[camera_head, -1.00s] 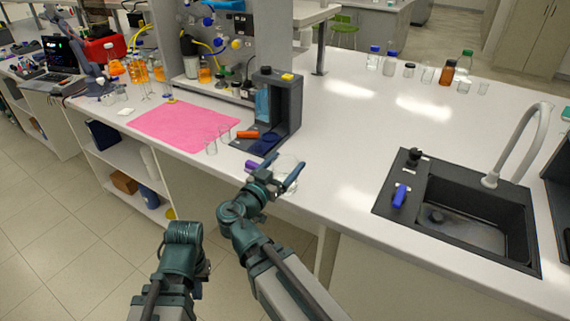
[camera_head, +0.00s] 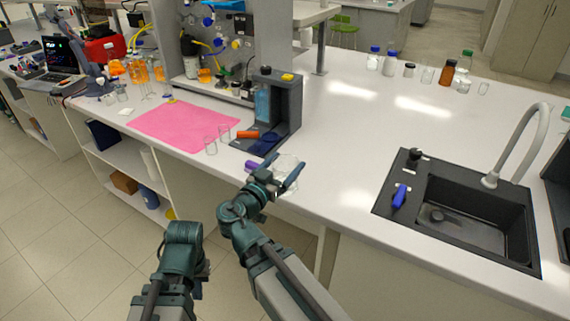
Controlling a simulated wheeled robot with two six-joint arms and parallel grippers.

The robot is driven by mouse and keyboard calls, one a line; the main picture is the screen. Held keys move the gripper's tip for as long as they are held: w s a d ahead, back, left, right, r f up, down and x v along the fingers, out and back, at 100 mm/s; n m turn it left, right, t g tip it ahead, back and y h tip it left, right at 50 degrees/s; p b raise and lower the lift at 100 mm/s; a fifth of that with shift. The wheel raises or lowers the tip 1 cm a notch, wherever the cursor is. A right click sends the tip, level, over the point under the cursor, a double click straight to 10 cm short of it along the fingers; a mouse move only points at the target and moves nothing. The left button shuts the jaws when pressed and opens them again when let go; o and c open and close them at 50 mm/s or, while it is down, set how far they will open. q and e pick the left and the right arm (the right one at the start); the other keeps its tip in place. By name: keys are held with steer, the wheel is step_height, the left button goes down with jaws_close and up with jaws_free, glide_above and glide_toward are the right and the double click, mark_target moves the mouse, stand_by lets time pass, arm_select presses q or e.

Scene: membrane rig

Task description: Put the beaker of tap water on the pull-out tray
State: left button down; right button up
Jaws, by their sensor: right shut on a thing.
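A clear glass beaker (camera_head: 287,163) is held in my right gripper (camera_head: 281,180) by the bench's front edge. The gripper is shut on it, its fingers around the glass. The liquid inside is too faint to make out. Just behind it stands a black upright device (camera_head: 284,108) with a dark blue pad (camera_head: 266,143) on its low base. I cannot tell for certain which part is the pull-out tray. My left arm ends low in the picture, in front of the bench; its gripper's fingers are hidden.
An orange item (camera_head: 247,134) lies by the device's base, and a purple one (camera_head: 253,165) beside my right gripper. Two empty-looking glasses (camera_head: 211,145) stand at the pink mat (camera_head: 180,122). A black sink (camera_head: 470,207) is at the right. The bench between is clear.

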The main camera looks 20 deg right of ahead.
steer(key=shift+r, duration=0.1)
stand_by(0.7)
step_height(320, 180, up, 6)
steer(key=p, duration=0.6)
